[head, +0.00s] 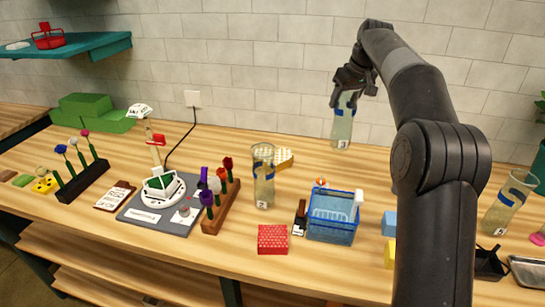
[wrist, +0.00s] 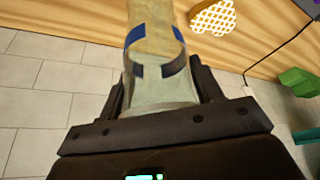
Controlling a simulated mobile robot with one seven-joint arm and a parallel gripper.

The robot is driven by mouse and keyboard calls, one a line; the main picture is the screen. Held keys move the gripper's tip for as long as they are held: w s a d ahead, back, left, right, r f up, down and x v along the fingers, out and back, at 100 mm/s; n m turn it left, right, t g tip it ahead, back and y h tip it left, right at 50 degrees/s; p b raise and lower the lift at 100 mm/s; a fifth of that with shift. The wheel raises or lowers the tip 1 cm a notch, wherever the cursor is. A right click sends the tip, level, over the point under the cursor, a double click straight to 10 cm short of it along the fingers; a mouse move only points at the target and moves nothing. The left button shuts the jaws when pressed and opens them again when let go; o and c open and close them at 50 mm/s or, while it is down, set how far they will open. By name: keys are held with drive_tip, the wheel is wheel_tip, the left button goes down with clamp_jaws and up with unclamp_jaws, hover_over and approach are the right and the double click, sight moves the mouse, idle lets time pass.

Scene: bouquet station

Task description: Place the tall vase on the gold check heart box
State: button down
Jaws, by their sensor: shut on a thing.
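My gripper (head: 347,93) is shut on a tall clear greenish vase (head: 341,128) with a blue band and a small number label. It holds the vase roughly upright, apparently in the air near the back wall, to the right of the heart box. In the wrist view the vase (wrist: 158,50) sits between the two fingers (wrist: 160,88). The gold check heart box (head: 284,156) lies on the table, partly hidden behind another standing vase (head: 264,185). It also shows in the wrist view (wrist: 212,18), apart from the held vase.
A third similar vase (head: 507,204) stands at the far right. A blue basket (head: 332,230), a red box (head: 272,239) and a flower rack (head: 222,208) stand nearer the front. Bare table lies between the heart box and the wall.

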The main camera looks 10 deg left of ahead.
drive_tip(key=s+a+r+n, duration=0.1)
drive_tip(key=a+r+n, duration=0.1)
drive_tip(key=a, duration=0.6)
drive_tip(key=w+a+f, duration=0.1)
drive_tip(key=a+f, duration=1)
drive_tip(key=a, duration=0.1)
drive_tip(key=shift+w+a+f+y, duration=0.15)
drive_tip(key=shift+w+y, duration=0.05)
drive_tip(key=shift+y, duration=0.1)
drive_tip(key=shift+f, duration=0.1)
drive_tip(key=shift+c, duration=2.1)
unclamp_jaws()
drive_tip(key=shift+f, duration=0.1)
drive_tip(key=v, duration=1.2)
drive_tip(key=shift+r, duration=0.25)
